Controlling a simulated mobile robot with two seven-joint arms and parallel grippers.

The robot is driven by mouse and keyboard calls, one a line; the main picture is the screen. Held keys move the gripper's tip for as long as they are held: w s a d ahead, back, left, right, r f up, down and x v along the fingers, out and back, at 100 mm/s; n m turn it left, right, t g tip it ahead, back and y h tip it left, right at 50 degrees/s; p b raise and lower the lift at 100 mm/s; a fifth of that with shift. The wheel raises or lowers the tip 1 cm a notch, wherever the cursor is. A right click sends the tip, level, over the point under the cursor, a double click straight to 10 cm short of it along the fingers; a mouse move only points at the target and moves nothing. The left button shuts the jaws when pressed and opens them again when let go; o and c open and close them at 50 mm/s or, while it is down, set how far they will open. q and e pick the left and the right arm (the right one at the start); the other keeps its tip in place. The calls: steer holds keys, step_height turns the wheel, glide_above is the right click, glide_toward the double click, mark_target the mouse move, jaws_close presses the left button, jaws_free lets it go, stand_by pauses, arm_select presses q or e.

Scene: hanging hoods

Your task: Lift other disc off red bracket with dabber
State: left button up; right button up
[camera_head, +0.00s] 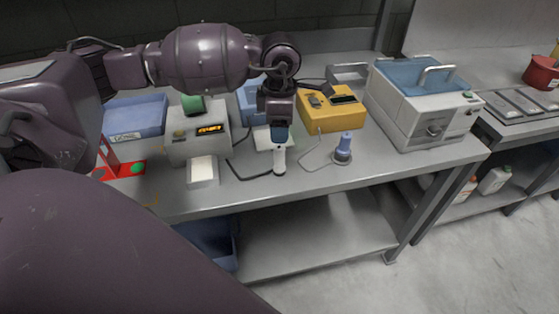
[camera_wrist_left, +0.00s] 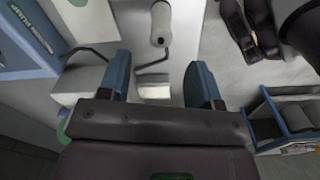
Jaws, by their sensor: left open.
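The red bracket (camera_head: 128,171) stands at the left of the bench, with a green disc (camera_head: 137,168) on its base. A white pen-shaped tool (camera_head: 279,161) with a dark cable lies on the bench; it also shows in the left wrist view (camera_wrist_left: 161,22). A blue-purple upright piece (camera_head: 344,146) on a round foot stands to its right. I cannot tell for sure which is the dabber. My left gripper (camera_head: 279,131) is just above the white tool, pointing down, open and empty; its blue fingers (camera_wrist_left: 160,78) are spread wide. My right gripper is not in view.
A grey box with a lit display (camera_head: 203,136) and a white block (camera_head: 203,170) stand between bracket and gripper. A yellow device (camera_head: 331,107) is behind at right, with a thin cable. A blue-lidded bath (camera_head: 418,108) stands at the right. The front middle bench is fairly clear.

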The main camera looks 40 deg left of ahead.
mark_target(279, 148)
arm_select(q)
step_height(279, 148, down, 9)
steer(key=shift+s+f, duration=0.1)
steer(key=shift+f, duration=0.1)
stand_by(0.4)
steer(key=shift+c, duration=0.4)
steer(key=shift+r, duration=0.1)
steer(key=c, duration=1)
